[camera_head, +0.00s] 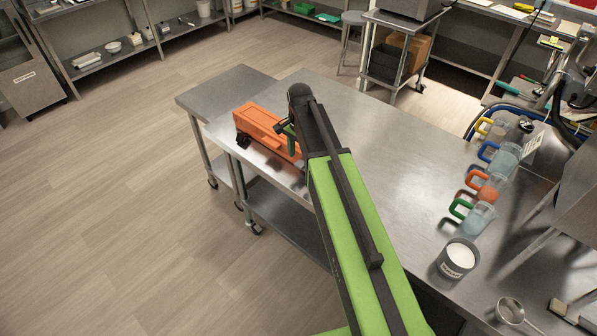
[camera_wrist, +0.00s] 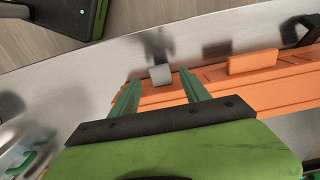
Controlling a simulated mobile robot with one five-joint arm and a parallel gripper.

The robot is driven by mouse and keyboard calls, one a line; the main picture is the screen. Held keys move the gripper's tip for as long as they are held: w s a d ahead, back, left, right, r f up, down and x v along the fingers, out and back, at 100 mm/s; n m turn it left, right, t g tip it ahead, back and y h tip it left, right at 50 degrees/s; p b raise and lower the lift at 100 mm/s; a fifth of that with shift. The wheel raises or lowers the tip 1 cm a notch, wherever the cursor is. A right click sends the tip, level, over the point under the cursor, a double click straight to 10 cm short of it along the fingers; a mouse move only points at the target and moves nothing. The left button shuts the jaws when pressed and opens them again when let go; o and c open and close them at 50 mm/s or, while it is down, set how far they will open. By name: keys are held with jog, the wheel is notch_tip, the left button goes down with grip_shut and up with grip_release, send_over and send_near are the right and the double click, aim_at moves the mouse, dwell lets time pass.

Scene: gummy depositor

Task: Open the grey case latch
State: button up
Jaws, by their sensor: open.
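An orange case (camera_head: 262,125) lies on the steel table near its left edge. It fills the right of the wrist view (camera_wrist: 255,88). The small grey latch (camera_wrist: 160,75) is on the case's far edge, towards its left end in the wrist view. My gripper (camera_wrist: 159,78) is open, with one green finger on each side of the grey latch in the picture. I cannot tell whether either finger touches it. An orange latch (camera_wrist: 252,61) is farther right on the same edge. In the head view my gripper (camera_head: 291,139) is beside the case's right end, and the grey latch is not visible.
The steel table (camera_head: 400,160) is clear in the middle. Several clear jugs with coloured handles (camera_head: 490,185), a dark pot with white contents (camera_head: 457,258) and a metal cup (camera_head: 510,310) stand along its right side. Open wooden floor (camera_head: 110,200) is at left.

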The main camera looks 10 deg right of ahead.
aim_at(300, 168)
notch_tip(300, 168, down, 3)
jog(key=shift+r+b, duration=0.1)
jog(key=shift+b, duration=0.55)
jog(key=shift+r, duration=0.1)
grip_shut()
